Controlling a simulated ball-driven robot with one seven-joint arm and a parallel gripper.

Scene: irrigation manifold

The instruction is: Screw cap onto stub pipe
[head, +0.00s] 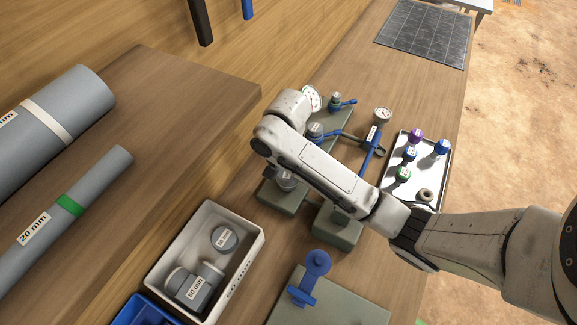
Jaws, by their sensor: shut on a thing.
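My arm reaches in from the right and bends back over the bench. Its wrist (290,106) is above the manifold blocks, and my gripper's fingers do not show; the arm hides that area. Several small colored caps, purple (416,137), blue (441,147) and green (403,174) among them, stand on a pale tray (438,197) right of the arm. A grey round fitting (286,182) on a grey-green block (282,201) is partly covered by my forearm. Another round grey-topped fitting (316,130) stands just beyond the arm. I cannot tell which is the stub pipe or the task's cap.
A pressure gauge (382,114) and blue-handled valve (347,102) stand behind the arm. A white bin (256,251) of grey fittings is at lower left. A blue upright part (317,263) stands on a plate in front. Large grey pipes (61,211) lie at left.

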